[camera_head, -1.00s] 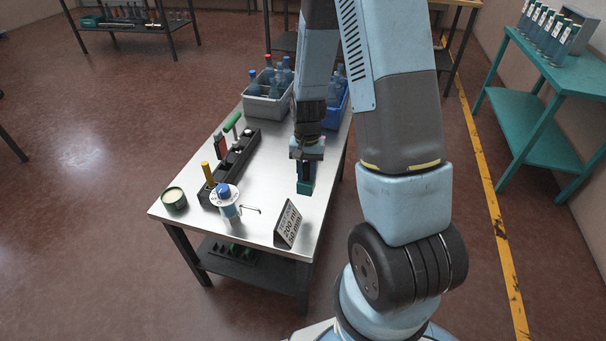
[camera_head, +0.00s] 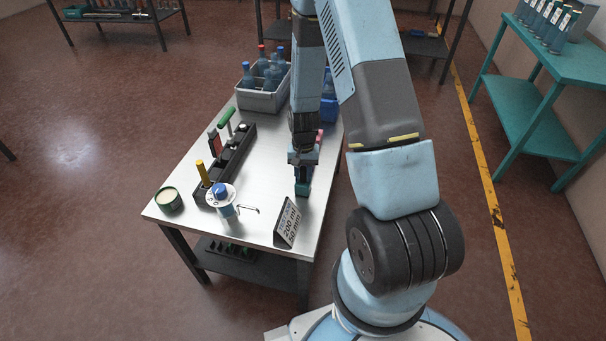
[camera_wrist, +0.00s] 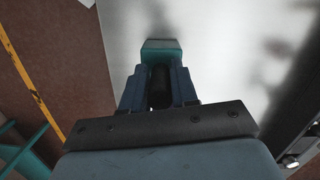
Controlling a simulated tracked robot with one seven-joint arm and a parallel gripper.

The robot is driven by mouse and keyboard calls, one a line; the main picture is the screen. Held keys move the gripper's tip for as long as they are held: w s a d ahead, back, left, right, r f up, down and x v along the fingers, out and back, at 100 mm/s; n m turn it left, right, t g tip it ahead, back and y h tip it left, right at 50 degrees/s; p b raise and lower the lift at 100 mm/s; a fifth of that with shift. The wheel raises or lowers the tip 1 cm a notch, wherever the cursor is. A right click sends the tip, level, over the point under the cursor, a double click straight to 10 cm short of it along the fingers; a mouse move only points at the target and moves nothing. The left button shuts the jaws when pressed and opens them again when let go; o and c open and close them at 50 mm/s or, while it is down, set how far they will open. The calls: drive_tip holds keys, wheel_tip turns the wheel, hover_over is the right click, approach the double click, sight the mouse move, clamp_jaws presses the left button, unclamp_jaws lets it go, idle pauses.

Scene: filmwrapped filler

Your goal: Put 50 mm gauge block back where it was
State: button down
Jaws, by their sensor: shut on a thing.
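My gripper (camera_head: 303,174) points down over the right side of the steel table (camera_head: 262,195), behind the folded sign. It is shut on a small teal-ended block (camera_head: 302,189), which I take to be the 50 mm gauge block; its marking cannot be read. In the wrist view the block's teal end (camera_wrist: 160,44) shows beyond the fingertips, with a dark part between the fingers. I cannot tell whether it touches the table. The black rack (camera_head: 232,160) with several slots stands to the left, holding a yellow-handled tool (camera_head: 202,172) and a green-handled tool (camera_head: 226,117).
The sign (camera_head: 288,222), marked 200 ml and 50 mm, stands near the front right edge. A blue-capped bottle (camera_head: 221,200) and a round tin (camera_head: 169,199) are at front left. A grey crate of bottles (camera_head: 262,100) and a blue crate (camera_head: 329,109) stand behind. Bare tabletop lies between rack and gripper.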

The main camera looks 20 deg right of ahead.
drive_tip(key=shift+f, duration=0.2)
drive_tip(key=c, duration=0.9)
unclamp_jaws()
drive_tip(key=shift+o, duration=0.2)
drive_tip(key=r, duration=0.4)
drive_tip(key=w+r, duration=0.1)
drive_tip(key=r, duration=0.7)
drive_tip(key=shift+w+d+r, duration=0.2)
drive_tip(key=shift+d, duration=0.1)
drive_tip(key=s+r+n+t, duration=0.1)
drive_tip(key=s+r+t, duration=0.15)
drive_tip(key=r, duration=0.85)
drive_tip(key=s+r+n+t, duration=0.1)
drive_tip(key=s+r, duration=0.3)
drive_tip(key=r, duration=0.7)
drive_tip(key=s+r+n+t, duration=0.2)
drive_tip(key=s+r+t, duration=0.1)
drive_tip(key=s+r, duration=0.9)
drive_tip(key=shift+s+a+r+h, duration=0.3)
drive_tip(key=shift+s, duration=1.55)
